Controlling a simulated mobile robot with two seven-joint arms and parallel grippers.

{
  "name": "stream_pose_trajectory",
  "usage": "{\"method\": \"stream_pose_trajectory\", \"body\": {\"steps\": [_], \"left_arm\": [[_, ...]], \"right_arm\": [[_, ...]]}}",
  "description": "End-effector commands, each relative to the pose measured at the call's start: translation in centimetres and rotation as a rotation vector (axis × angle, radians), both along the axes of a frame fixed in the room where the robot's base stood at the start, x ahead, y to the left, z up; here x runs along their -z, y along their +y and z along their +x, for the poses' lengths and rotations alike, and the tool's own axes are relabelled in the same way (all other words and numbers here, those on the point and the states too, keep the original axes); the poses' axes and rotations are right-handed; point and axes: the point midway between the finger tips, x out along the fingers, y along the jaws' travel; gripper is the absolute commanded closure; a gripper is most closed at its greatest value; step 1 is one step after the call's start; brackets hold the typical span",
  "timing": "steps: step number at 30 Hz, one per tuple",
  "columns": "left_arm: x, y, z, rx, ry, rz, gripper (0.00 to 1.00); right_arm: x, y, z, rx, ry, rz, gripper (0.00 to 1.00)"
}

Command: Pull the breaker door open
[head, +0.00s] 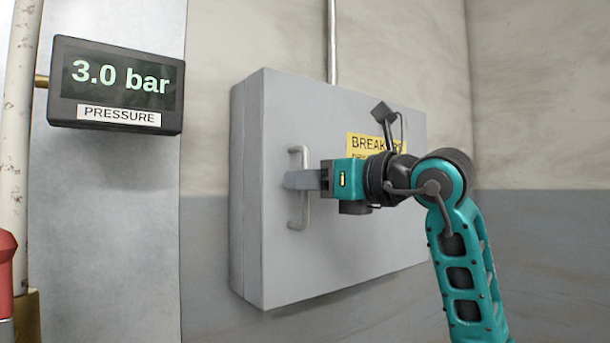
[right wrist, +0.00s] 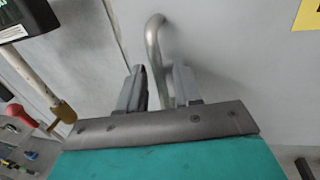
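The breaker door (head: 290,115) is the grey front of a wall box and looks shut against it. A vertical bar handle (head: 304,216) stands on its left part; it also shows in the right wrist view (right wrist: 153,38). My right gripper (head: 292,180) reaches in from the right with its fingertips at the middle of the handle. In the right wrist view the fingers (right wrist: 160,84) stand apart on either side of the bar, with a gap visible on the left. The bar's lower part is hidden by the gripper. My left gripper is not in view.
A yellow BREAKERS label (head: 360,142) is partly hidden behind my right wrist. A pressure display (head: 116,85) reading 3.0 bar hangs left of the box. A conduit (head: 332,40) runs up from the box. A red object (head: 6,275) stands at the lower left edge.

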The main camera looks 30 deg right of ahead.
Motion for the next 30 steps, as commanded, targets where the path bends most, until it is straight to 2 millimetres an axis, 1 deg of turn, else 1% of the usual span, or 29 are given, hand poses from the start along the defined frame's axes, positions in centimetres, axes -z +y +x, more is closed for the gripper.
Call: {"method": "stream_pose_trajectory", "body": {"steps": [4, 12, 14, 23, 30], "left_arm": [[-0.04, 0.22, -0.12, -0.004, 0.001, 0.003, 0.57], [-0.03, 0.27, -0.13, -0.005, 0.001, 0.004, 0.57], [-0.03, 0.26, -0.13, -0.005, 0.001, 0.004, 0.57], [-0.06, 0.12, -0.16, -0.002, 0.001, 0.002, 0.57], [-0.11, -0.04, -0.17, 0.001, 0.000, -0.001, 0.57]], "right_arm": [[-0.01, 0.26, 0.84, 0.000, 0.001, 0.000, 0.66], [0.04, 0.29, 0.97, 0.000, 0.000, -0.001, 0.66], [0.04, 0.29, 0.96, 0.000, 0.000, -0.001, 0.71], [0.05, 0.29, 0.94, 0.000, 0.001, -0.001, 1.00], [0.05, 0.29, 0.94, 0.000, 0.001, -0.001, 1.00]]}}
